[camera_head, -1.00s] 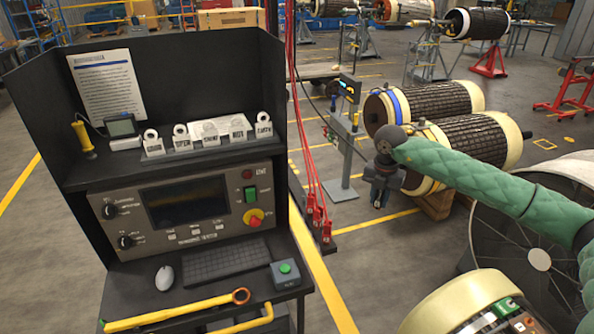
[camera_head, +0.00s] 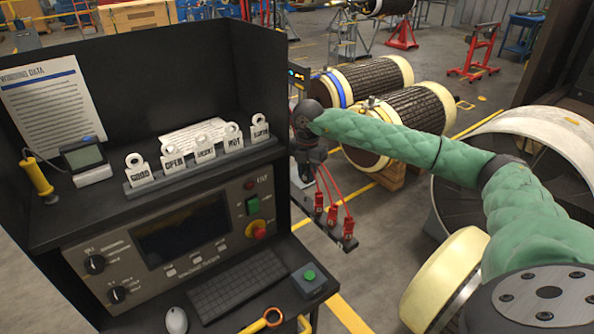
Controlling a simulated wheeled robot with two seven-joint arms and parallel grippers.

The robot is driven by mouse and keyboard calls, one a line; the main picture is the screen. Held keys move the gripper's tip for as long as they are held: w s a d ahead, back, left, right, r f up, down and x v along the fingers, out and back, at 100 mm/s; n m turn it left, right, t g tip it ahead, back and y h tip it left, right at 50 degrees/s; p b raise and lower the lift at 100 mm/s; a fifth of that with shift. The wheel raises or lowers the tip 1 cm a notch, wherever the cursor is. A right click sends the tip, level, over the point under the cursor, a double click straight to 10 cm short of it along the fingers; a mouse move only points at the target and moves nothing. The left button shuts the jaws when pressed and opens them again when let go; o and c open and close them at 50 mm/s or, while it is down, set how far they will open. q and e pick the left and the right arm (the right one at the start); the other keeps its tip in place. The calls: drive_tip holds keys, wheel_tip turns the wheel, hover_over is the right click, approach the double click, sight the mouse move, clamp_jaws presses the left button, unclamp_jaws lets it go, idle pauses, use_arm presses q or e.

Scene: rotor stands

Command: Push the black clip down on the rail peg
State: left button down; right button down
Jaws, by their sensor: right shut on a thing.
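My right gripper (camera_head: 306,174), dark and at the end of a green-sleeved arm, points down just right of the bench's black side panel. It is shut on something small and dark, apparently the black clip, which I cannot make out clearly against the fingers. The dark rail (camera_head: 324,237) sticks out low beside the bench, below and slightly right of the gripper. Several red clips (camera_head: 333,215) with red cables stand along it. The free rail peg is not distinguishable; the rail's far end is partly hidden. My left gripper is out of view.
Rotors (camera_head: 405,120) lie behind my right arm. A large round housing (camera_head: 510,130) stands at right.

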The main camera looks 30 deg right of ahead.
sight(306, 184)
drive_tip(key=shift+w+a+f, duration=0.1)
drive_tip(key=shift+f, duration=0.5)
drive_tip(key=shift+w+a+f, duration=0.1)
drive_tip(key=shift+f, duration=0.45)
drive_tip(key=shift+s+d+f+b, duration=0.1)
drive_tip(key=shift+f+b, duration=0.15)
drive_tip(key=shift+f, duration=0.15)
drive_tip(key=shift+s+d+f+b, duration=0.1)
drive_tip(key=shift+f+b, duration=0.1)
drive_tip(key=shift+f, duration=0.65)
drive_tip(key=shift+f+b, duration=0.65)
drive_tip(key=shift+b, duration=0.05)
drive_tip(key=shift+f, duration=0.25)
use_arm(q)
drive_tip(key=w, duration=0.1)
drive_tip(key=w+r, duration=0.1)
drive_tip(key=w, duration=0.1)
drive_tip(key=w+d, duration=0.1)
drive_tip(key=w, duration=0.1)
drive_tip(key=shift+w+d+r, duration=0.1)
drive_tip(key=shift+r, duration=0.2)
use_arm(e)
drive_tip(key=shift+f, duration=0.15)
use_arm(q)
drive_tip(key=shift+b, duration=0.3)
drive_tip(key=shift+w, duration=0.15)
